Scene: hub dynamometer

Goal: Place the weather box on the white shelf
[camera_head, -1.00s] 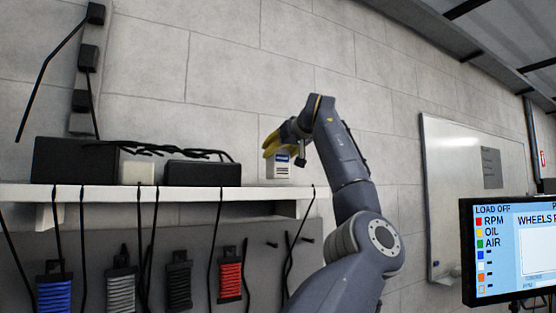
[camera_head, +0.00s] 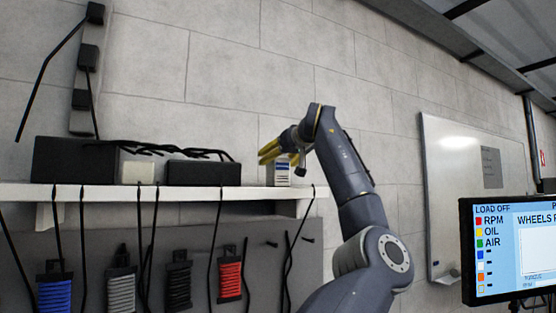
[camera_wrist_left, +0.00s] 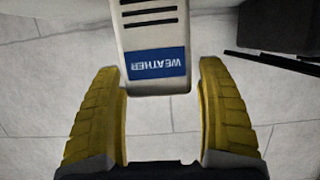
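The weather box (camera_head: 279,174) is a small white box with a blue label. In the head view it stands at the right end of the white shelf (camera_head: 225,194), its upper part partly hidden by yellow fingers. My left gripper (camera_head: 268,154) is open at the top of the box, with its two yellow fingers spread apart. In the left wrist view the box (camera_wrist_left: 155,40) shows its blue WEATHER label, upside down. Its near end lies between the fingertips of the left gripper (camera_wrist_left: 158,75), with a narrow gap on each side. My right gripper is not in view.
Two black boxes (camera_head: 203,173) and a small pale box (camera_head: 137,172) stand on the shelf to the left, with cables on top. Cables hang over the shelf front above coloured coils (camera_head: 229,280). A monitor (camera_head: 510,250) stands at the right.

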